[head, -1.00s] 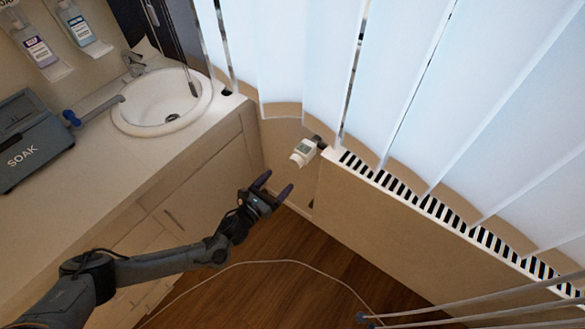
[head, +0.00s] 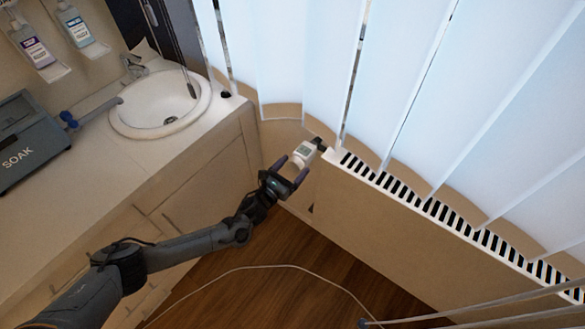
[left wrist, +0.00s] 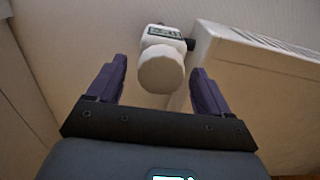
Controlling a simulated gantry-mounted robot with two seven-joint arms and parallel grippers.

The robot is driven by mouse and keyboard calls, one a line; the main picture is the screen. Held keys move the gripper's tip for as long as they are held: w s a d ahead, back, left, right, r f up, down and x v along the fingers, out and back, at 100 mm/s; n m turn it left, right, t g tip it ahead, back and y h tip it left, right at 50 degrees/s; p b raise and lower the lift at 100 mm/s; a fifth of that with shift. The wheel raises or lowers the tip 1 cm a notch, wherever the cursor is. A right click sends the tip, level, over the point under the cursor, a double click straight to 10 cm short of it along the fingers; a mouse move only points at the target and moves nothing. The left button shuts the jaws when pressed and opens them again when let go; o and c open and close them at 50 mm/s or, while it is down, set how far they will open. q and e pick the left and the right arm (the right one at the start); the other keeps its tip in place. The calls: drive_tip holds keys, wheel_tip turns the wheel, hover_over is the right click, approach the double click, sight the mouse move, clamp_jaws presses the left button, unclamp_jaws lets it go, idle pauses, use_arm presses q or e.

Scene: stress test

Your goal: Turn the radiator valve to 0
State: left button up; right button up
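The radiator valve (head: 303,152) is a white knob with a small greenish display, mounted at the left end of the radiator (head: 400,225). In the left wrist view the valve (left wrist: 161,68) shows its round end facing me, with the display on top; its digits are too small to read. My left gripper (head: 291,169) is open just in front of the valve. In the left wrist view the two purple fingers of the left gripper (left wrist: 158,85) stand apart, one on each side of the knob's end, with gaps visible. My right gripper is not in view.
The counter (head: 95,185) with a sink (head: 160,103) stands to the left of the valve. White vertical blinds (head: 420,90) hang above the radiator. A thin cable (head: 245,268) lies on the wooden floor. A SOAK box (head: 28,140) is at the far left.

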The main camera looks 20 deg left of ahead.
use_arm(q)
drive_tip(key=c, duration=1)
